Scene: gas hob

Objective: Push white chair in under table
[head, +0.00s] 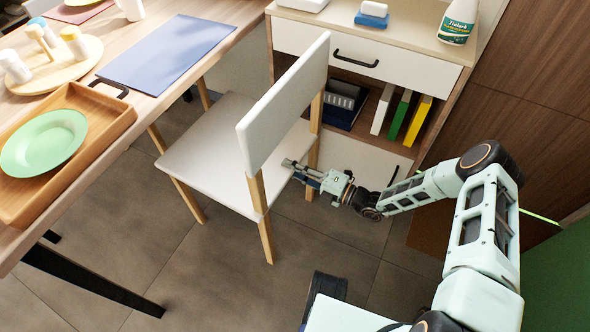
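The white chair (220,150) stands upright on the floor beside the wooden table (225,25). It has a white seat, a white backrest (285,105) and light wooden legs. Its seat faces the table, and its backrest is on the side away from it. My gripper (290,168) is at the rear edge of the seat, below the backrest and between the two rear posts. Its fingertips look close to the seat edge; I cannot tell whether they touch it. The fingers are too small to show whether they are open or shut.
A wooden tray (107,143) with a green plate (45,142), a blue placemat (170,50) and a round board with shakers (85,62) are on the table. A cabinet (425,72) with drawers and books stands behind the chair. Tiled floor (200,275) is clear in front.

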